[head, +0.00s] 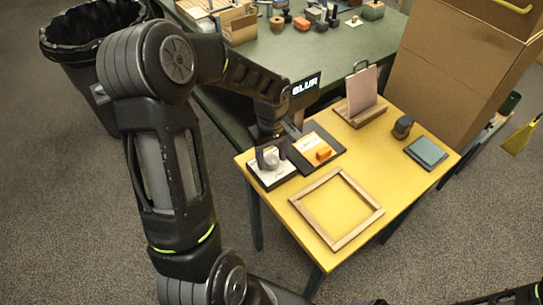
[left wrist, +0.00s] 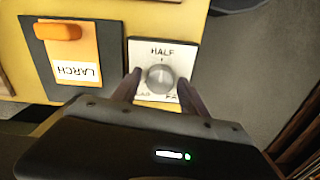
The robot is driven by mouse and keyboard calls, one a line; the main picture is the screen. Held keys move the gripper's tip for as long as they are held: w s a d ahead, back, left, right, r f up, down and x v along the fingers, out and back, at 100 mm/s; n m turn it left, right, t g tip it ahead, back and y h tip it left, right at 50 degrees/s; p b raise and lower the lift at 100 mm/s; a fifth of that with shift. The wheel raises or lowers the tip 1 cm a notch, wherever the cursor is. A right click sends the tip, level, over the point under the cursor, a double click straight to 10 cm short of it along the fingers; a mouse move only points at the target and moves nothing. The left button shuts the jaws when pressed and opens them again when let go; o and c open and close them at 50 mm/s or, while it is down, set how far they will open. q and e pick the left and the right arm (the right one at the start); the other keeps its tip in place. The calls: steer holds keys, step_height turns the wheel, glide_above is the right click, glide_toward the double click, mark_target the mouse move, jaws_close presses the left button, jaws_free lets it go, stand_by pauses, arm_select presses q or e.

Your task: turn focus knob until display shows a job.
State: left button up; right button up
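The focus knob (left wrist: 160,78) is a round grey dial on a white plate (left wrist: 149,50) labelled HALF at the top, with lower labels partly hidden by my fingers. In the head view the plate (head: 272,179) lies at the yellow table's left corner. My left gripper (left wrist: 160,86) is over the plate, one finger on each side of the knob, with small gaps showing. In the head view my left gripper (head: 270,152) reaches down onto the knob. The dark display (head: 305,87) behind it reads BLUR. My right gripper is not in view.
On the yellow table (head: 400,202) are a dark board with an orange block and LARCH card (left wrist: 75,72), a wooden frame (head: 338,238), a stand with a pinkish panel (head: 362,92), a dark jar (head: 403,126) and a teal pad (head: 427,152). A cardboard box (head: 450,75) stands behind.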

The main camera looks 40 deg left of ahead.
arm_select(q)
jaws_close()
stand_by(0.3)
steer(key=shift+m, duration=0.3)
steer(key=m, duration=0.4)
steer(key=shift+b, duration=0.3)
steer(key=m, duration=0.5)
steer(key=shift+m, duration=0.3)
steer(key=m, duration=0.3)
steer(key=shift+m, duration=0.3)
steer(key=m, duration=0.3)
steer(key=shift+m+p, duration=0.3)
steer(key=shift+m, duration=0.1)
steer(key=m+p, duration=0.1)
steer(key=m, duration=0.5)
steer(key=shift+m, duration=0.3)
